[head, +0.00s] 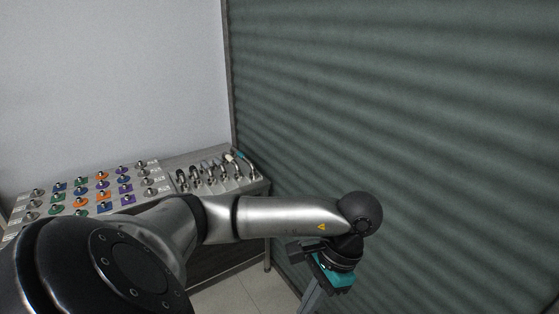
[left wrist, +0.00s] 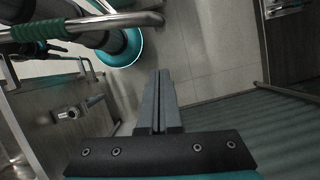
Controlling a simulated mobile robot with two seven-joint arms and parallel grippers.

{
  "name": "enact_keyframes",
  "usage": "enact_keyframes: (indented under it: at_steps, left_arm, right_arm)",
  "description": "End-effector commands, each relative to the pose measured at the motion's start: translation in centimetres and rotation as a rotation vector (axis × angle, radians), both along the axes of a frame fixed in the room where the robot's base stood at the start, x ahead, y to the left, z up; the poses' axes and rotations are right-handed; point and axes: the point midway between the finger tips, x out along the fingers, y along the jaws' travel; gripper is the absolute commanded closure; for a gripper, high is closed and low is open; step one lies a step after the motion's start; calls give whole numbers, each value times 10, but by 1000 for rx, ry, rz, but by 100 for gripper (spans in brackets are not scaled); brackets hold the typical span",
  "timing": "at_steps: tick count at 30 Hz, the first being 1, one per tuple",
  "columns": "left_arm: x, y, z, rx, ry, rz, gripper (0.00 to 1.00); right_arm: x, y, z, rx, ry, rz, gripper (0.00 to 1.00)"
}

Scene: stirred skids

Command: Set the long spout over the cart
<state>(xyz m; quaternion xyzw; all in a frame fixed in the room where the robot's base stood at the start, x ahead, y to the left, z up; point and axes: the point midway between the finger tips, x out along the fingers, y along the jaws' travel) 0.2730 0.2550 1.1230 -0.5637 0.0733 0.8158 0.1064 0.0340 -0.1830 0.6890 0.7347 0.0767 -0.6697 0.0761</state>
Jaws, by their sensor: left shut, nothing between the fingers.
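My left gripper (head: 309,297) points down in front of the green corrugated wall, to the right of the bench. In the left wrist view its two dark fingers (left wrist: 158,78) are together with nothing between them. Several small metal spouts and fittings (head: 213,172) stand at the bench's right end in the head view; I cannot tell which one is the long spout. A bent metal bar with a green ribbed grip (left wrist: 75,28) crosses the upper left of the left wrist view. It may be part of the cart, but I cannot tell. My right gripper is out of view.
The bench (head: 262,187) carries rows of coloured plates with knobs (head: 102,184). The green corrugated wall (head: 400,100) closes off the right side. A metal panel with a small tap-like fitting (left wrist: 70,112) is at left in the left wrist view. Tiled floor (left wrist: 205,65) lies open below the fingers.

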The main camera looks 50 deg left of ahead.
Motion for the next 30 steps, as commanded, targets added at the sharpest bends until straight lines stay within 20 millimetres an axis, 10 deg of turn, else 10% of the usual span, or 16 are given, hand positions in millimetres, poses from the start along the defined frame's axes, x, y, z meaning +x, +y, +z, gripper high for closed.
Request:
enact_keyframes:
  at_steps: [9, 30]
  left_arm:
    - [-19, 5, -41, 1, 6, 1, 100]
    - [-53, 14, -41, 0, -1, 1, 100]
  right_arm:
    - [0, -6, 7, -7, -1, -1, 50]
    - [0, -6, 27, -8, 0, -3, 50]
